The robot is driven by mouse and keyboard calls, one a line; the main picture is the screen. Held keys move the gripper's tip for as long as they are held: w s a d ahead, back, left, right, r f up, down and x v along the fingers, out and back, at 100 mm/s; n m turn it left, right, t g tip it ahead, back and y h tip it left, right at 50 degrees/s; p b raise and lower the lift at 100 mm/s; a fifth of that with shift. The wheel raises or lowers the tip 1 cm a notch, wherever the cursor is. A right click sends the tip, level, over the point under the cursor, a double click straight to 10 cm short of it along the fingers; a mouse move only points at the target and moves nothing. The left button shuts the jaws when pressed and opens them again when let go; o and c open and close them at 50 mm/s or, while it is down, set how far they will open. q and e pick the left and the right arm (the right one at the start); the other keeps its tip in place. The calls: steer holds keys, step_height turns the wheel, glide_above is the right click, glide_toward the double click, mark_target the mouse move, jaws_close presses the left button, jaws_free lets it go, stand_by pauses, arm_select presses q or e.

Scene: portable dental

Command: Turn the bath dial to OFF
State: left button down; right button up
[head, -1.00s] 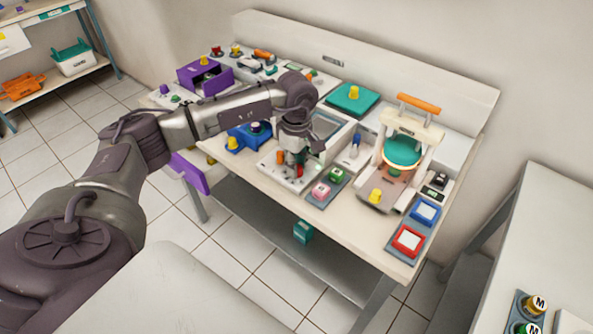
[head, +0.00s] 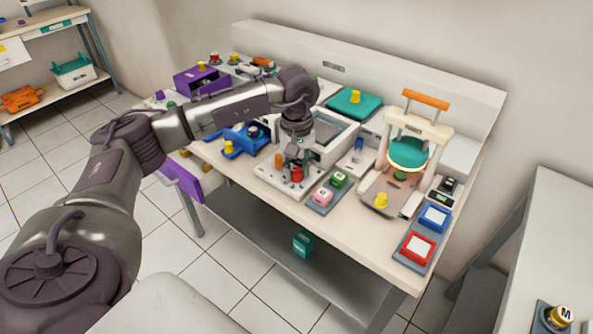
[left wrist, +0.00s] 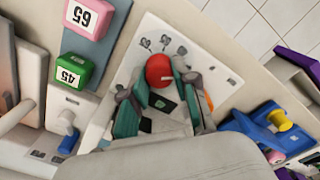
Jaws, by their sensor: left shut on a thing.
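The bath dial is a red knob (head: 297,175) on the front panel of the white bath (head: 333,140) on the workbench. It also shows in the left wrist view (left wrist: 159,69), with printed marks on the white panel around it. My left gripper (head: 291,163) reaches down over the panel from above. In the left wrist view its two teal-padded fingers (left wrist: 160,82) are on either side of the red knob and shut on it. The knob's pointer and the exact mark it faces cannot be made out. My right gripper is not in view.
Pink (head: 322,195) and green (head: 338,179) timer blocks stand close right of the panel. A blue device with a yellow knob (head: 228,147) is at the left. A press-like unit with an orange handle (head: 425,99) stands further right. An orange item (head: 278,161) is beside the gripper.

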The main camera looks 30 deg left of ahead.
mark_target(296, 170)
arm_select(q)
steer(key=shift+r+m, duration=0.1)
steer(key=shift+m, duration=0.3)
steer(key=shift+w, duration=0.1)
steer(key=c, duration=0.9)
jaws_free()
step_height(296, 170, up, 12)
steer(key=shift+f, duration=0.1)
